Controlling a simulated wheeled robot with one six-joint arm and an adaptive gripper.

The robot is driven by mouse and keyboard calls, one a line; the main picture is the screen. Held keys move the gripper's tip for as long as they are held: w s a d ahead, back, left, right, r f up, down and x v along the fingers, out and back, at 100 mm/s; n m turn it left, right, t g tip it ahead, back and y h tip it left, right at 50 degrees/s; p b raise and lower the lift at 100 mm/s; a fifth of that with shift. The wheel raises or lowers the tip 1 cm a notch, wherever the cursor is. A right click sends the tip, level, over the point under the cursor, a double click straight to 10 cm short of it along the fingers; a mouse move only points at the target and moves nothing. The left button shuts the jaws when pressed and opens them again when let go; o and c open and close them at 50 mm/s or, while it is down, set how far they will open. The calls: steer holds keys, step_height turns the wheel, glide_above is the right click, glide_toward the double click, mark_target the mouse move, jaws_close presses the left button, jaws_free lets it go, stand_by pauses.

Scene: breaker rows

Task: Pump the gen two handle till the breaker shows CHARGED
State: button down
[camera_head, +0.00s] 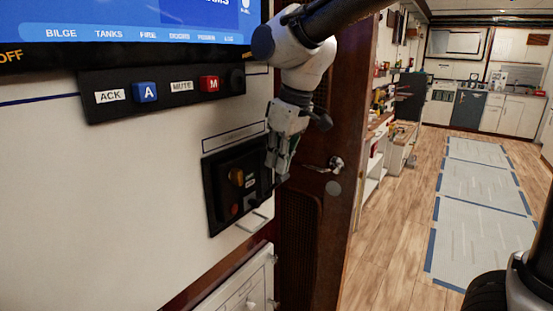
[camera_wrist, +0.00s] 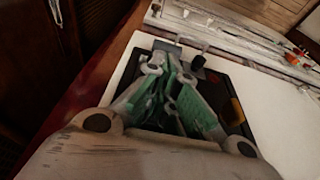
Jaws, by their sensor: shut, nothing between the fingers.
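A black breaker panel (camera_head: 222,214) is set in the white wall in the head view, with an orange-yellow knob (camera_head: 237,177) and a red button (camera_head: 234,209). My gripper (camera_head: 276,172) is in front of the panel's right side and hides part of it. In the wrist view my gripper (camera_wrist: 172,72) is shut and empty, with green inner faces on its fingers. A small black grip (camera_wrist: 197,62) shows just past the fingertips; I cannot tell whether they touch it. The yellow knob (camera_wrist: 238,110) is at its right. The charge indicator cannot be read.
Above the panel are a blue A button (camera_head: 145,92), a red M button (camera_head: 209,84) and a screen. A wooden door (camera_head: 325,215) with a lever handle (camera_head: 334,164) stands close on the right. Beyond it is open wooden floor with grey mats (camera_head: 478,235).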

steer(key=shift+s+d+f+t+y, duration=0.2)
steer(key=shift+s+d+t+y, duration=0.15)
steer(key=shift+d+t+y, duration=0.1)
steer(key=shift+s+d+f+t+y, duration=0.45)
steer(key=shift+s+d+f+y, duration=0.25)
steer(key=shift+d+f, duration=0.2)
steer(key=shift+s+d+f, duration=0.1)
steer(key=shift+s+d, duration=0.05)
stand_by(0.5)
stand_by(1.1)
